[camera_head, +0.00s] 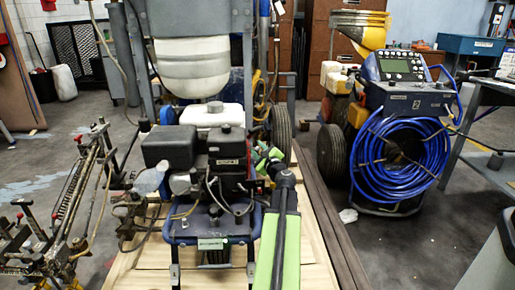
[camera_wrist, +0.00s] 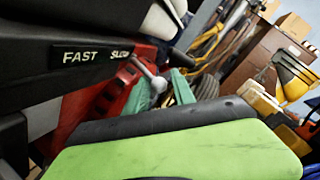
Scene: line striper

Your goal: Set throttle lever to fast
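The throttle lever (camera_wrist: 150,77) is a grey metal rod with a rounded knob in the wrist view. It stands at the SLOW end of the black label (camera_wrist: 92,55), which reads FAST on the left and SLOW on the right. My gripper (camera_wrist: 162,92) has two green fingers, seen apart on either side of the knob; I cannot tell whether either touches it. In the head view my gripper (camera_head: 267,160) is at the right side of the black engine (camera_head: 228,155), where the lever is too small to make out.
The striper's white tank (camera_head: 192,68) hangs above the engine, and its wheel (camera_head: 281,130) is just right of my gripper. A second machine with a blue hose coil (camera_head: 372,158) stands farther right. A metal rack (camera_head: 70,205) is at the left.

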